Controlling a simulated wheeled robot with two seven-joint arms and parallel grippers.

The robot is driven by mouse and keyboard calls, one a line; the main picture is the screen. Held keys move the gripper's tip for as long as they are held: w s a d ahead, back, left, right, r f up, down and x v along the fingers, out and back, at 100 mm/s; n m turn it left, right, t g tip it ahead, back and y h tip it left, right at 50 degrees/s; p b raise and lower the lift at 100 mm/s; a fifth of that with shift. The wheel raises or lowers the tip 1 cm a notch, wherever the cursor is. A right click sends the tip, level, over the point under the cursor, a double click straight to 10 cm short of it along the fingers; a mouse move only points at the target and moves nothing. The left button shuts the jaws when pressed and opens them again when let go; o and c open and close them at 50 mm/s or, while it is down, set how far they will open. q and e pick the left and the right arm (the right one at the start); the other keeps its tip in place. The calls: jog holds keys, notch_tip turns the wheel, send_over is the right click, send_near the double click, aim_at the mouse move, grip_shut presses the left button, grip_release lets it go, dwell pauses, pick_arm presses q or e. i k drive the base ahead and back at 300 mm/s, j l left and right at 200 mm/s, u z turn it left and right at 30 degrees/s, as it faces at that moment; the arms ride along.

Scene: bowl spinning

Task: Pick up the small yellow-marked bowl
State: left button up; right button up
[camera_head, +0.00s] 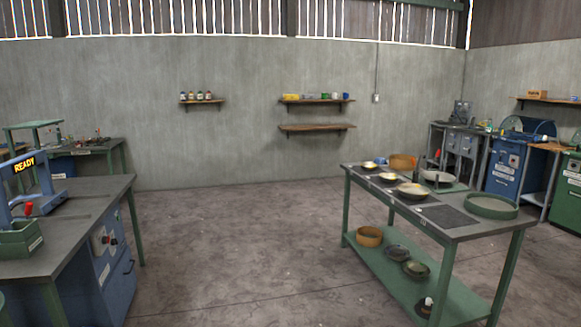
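Several shallow bowls stand in a row along the left side of a green-framed table with a dark top (457,235), off to the right and some way from me. The nearest bowl (412,191) is the largest of the row and has a pale yellow inside. A smaller bowl (388,178) sits behind it, and another small yellowish bowl (369,166) is at the far end. They are too small here to tell which one carries a yellow mark. Neither of my grippers is in view.
The table also holds an orange-brown round container (402,161), a pale bowl (438,177) and a green round tray (491,207). Its lower shelf (373,256) holds more bowls. A workbench (70,225) with a blue machine stands at left. The concrete floor (240,250) between is clear.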

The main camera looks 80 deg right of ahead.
aim_at(368, 166)
jog(key=z, duration=3.3)
